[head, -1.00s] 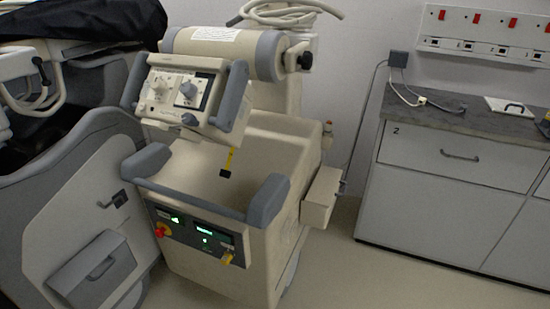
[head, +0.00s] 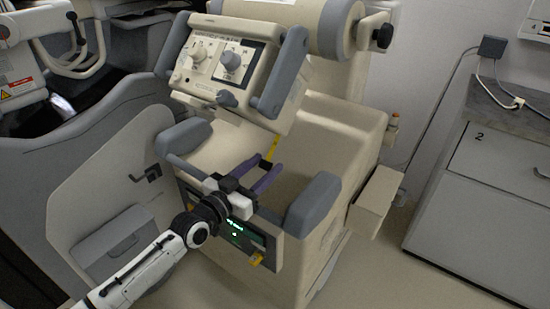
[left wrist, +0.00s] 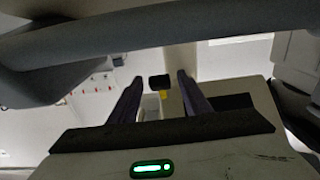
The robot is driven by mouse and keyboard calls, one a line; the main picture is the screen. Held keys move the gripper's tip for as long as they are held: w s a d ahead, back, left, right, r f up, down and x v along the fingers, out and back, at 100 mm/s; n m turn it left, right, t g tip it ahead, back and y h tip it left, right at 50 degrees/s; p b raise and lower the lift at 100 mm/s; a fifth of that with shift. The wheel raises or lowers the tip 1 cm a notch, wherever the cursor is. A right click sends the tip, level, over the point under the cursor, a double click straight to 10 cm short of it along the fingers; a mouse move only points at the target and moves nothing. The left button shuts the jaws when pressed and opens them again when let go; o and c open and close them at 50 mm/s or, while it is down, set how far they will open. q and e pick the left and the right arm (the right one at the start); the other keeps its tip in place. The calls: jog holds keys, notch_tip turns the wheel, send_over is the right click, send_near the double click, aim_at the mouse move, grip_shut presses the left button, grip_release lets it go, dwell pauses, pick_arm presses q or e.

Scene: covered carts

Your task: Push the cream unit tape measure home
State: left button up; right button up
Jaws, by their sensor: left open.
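The cream unit (head: 340,125) stands in the middle of the head view, with its control head (head: 230,65) tilted above the body. The yellow tape (head: 272,148) of its tape measure hangs out below the control head. My left gripper (head: 269,165) is open at the lower end of the tape, above the front handle gap. In the left wrist view the tape's black end piece (left wrist: 160,82) shows between the two spread purple fingers (left wrist: 158,88), with a bit of yellow beside it. I cannot tell whether either finger touches it. My right gripper is not in view.
Grey handle bumpers (head: 312,203) flank my left gripper. A grey covered cart (head: 100,190) stands close on the left. A drawer cabinet (head: 480,220) stands at the right, with bare floor between.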

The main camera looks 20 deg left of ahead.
pick_arm(q)
jog(key=x, duration=0.5)
jog(key=shift+b, duration=0.35)
grip_shut()
